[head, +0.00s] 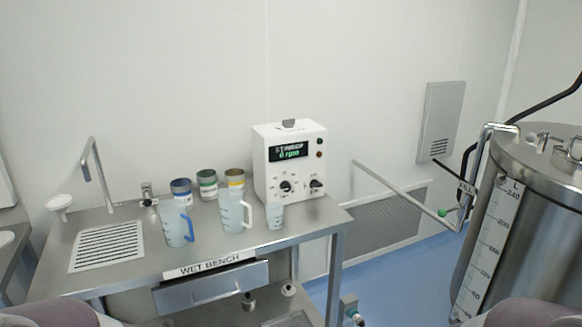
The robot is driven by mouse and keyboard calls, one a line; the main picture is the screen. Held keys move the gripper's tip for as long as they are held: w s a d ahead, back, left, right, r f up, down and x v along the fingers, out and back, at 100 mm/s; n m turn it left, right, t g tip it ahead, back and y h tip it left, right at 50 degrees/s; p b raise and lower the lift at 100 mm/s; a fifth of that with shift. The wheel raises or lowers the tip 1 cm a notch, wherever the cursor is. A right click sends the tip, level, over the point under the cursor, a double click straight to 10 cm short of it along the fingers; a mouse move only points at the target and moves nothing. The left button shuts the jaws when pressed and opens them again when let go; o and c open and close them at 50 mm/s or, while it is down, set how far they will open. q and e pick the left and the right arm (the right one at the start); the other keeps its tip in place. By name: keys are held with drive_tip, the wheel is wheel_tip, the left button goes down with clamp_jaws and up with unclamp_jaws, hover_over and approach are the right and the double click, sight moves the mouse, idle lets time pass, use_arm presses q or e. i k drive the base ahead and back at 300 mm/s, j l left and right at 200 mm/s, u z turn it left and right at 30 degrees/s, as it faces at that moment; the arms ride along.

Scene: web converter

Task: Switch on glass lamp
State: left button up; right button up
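I cannot make out with certainty a glass lamp or its switch. A steel tank (535,215) with a level scale marked in numbers stands at the right, cut off by the picture edge. Small fittings (542,140) sit on its lid, too small to identify. A white control box (290,175) stands on the bench, with a lit green display, two dark knobs and small red and dark buttons. Neither of my grippers is in view; only rounded parts of my arms show at the bottom corners.
The steel wet bench (125,265) carries a sink grate, a tap (98,172), two jugs, a cup (275,216) and several tins. A grey vented box (440,121) hangs on the wall. A steel pipe (400,191) and black cable (562,97) reach the tank. Blue floor lies between.

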sight(289, 122)
drive_tip(key=i+l+u, duration=0.3)
drive_tip(key=i+l, duration=0.25)
drive_tip(key=i, duration=0.2)
drive_tip(key=i+l+u, duration=0.3)
drive_tip(key=i+l, duration=0.4)
